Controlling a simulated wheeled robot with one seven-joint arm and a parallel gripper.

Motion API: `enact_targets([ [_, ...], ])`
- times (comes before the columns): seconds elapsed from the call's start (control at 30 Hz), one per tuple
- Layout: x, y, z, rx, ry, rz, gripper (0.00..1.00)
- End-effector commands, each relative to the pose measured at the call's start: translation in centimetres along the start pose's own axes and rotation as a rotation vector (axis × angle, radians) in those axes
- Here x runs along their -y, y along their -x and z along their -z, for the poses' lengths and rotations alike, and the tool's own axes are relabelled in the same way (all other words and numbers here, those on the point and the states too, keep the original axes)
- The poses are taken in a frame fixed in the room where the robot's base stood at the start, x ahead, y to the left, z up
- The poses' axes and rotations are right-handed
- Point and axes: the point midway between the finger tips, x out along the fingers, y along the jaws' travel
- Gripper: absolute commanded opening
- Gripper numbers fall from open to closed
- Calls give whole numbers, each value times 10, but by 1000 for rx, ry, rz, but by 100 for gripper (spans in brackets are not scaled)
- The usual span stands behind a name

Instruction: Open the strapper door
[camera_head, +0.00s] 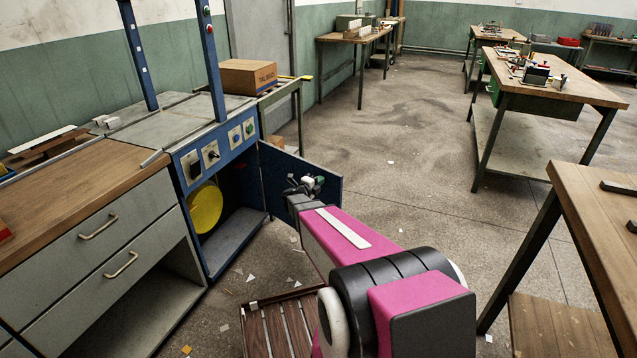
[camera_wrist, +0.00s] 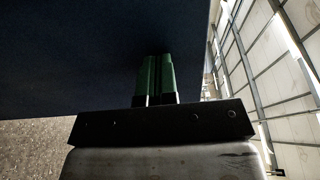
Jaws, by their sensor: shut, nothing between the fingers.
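The strapper (camera_head: 225,135) is a blue-framed machine with a grey top and two blue uprights. Its blue door (camera_head: 276,166) stands swung out to the right of the cabinet front, leaving the opening uncovered. A yellow reel (camera_head: 205,207) shows inside. My gripper (camera_head: 319,180) is in front of the door's visible face, near its free edge. In the wrist view, the green fingers (camera_wrist: 155,75) are together and empty, against a dark blue panel (camera_wrist: 75,55) that looks like the door. I cannot tell whether they touch it. The door handle is not clearly visible.
A drawer cabinet (camera_head: 100,240) with a wooden top adjoins the strapper on the left. A slatted wooden pallet (camera_head: 280,325) lies below my arm. A cardboard box (camera_head: 250,77) sits behind the strapper. A workbench (camera_head: 600,215) stands at right. The middle floor is largely clear.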

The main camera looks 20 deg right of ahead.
Motion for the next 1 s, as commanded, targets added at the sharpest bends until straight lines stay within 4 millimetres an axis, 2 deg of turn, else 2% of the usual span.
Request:
enact_targets([
  [0.13, 0, -6, 0, 9, -1, 1, 0],
  [0.27, 0, -27, 1, 51, -1, 1, 0],
  [0.53, 0, -86, -2, 182, -1, 2, 0],
  [0.8, -2, -154, -17, 311, 1, 0, 0],
  [0.9, -2, -173, -22, 317, 0, -2, 0],
  [1.0, -1, -183, -25, 317, 0, -1, 0],
])
